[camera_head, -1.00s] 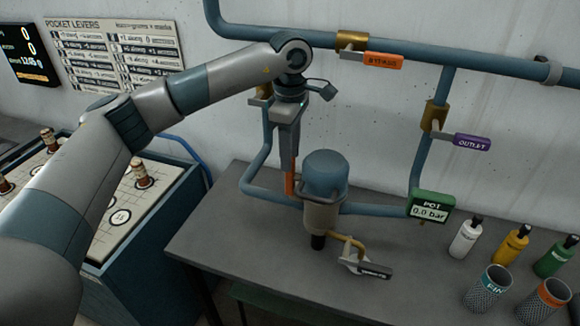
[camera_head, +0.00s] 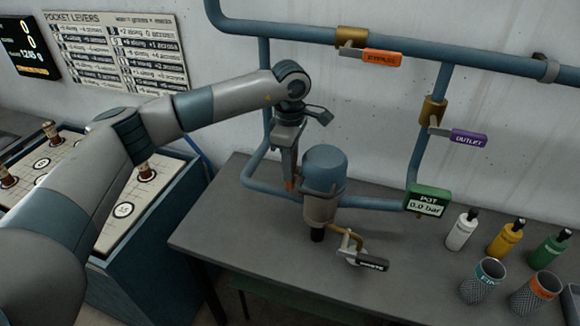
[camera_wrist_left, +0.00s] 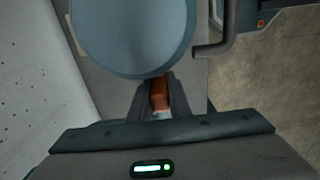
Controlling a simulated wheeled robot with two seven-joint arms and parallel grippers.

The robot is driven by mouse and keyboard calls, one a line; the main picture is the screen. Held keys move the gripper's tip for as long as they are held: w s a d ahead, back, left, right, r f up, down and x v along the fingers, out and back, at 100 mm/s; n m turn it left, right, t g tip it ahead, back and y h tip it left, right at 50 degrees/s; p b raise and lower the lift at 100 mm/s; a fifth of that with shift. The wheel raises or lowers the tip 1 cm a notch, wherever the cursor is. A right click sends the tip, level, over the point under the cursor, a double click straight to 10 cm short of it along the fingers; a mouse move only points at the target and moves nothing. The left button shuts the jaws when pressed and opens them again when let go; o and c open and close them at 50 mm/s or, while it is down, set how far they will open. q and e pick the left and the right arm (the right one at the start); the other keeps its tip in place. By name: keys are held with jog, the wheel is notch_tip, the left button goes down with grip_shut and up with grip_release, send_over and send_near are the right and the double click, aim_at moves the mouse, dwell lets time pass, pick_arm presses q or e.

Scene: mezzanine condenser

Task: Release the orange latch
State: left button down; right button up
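The orange latch (camera_head: 291,184) is a narrow upright piece on the left side of the blue-domed pot (camera_head: 325,172). My left gripper (camera_head: 289,183) points down beside the pot, and its fingers hide most of the latch. In the left wrist view, the latch (camera_wrist_left: 159,94) sits between the two narrowly spaced fingers and fills the gap, so the left gripper looks shut on it. The pot's round blue lid (camera_wrist_left: 132,35) is just beyond the fingers. My right gripper is out of view.
Blue pipes carry an orange bypass lever (camera_head: 381,58) and a purple outlet lever (camera_head: 468,138). A green gauge (camera_head: 428,200) reads 0.0 bar. A black-handled drain valve (camera_head: 370,263) is under the pot. Bottles and cups stand at right on the grey table (camera_head: 240,238), whose front is bare.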

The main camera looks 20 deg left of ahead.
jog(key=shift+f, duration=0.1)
